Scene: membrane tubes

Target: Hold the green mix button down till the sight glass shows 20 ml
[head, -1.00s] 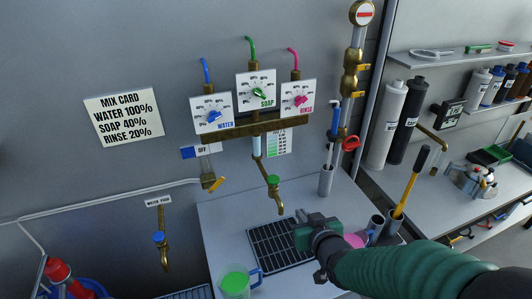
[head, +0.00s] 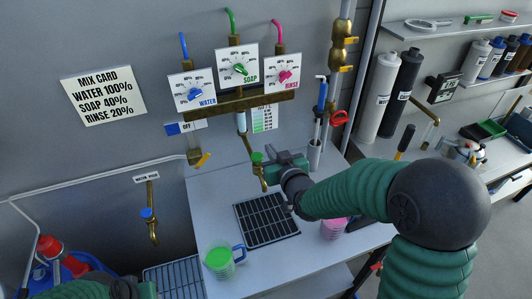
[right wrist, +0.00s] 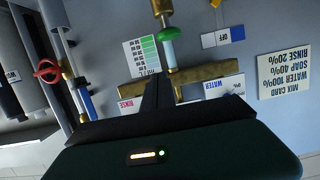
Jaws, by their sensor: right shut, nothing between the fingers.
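The green mix button (head: 257,157) sits on top of the brass spout below the dial manifold; it also shows in the right wrist view (right wrist: 175,33), which is upside down. The sight glass (head: 241,122) is a pale tube above the spout, beside a card with green scale marks (head: 264,118). Its level is too small to read. My right gripper (head: 273,158) is shut and empty, just right of the button. Whether it touches the button is unclear. My left gripper (head: 140,290) is low at the left, partly cut off by the frame edge.
A jug of green liquid (head: 218,262) stands left of the black drain grate (head: 266,222). A pink jug (head: 333,229) stands right, near my right arm. Blue-handled tools stand in a holder (head: 315,152) behind the gripper. A brass water tap (head: 152,228) is left.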

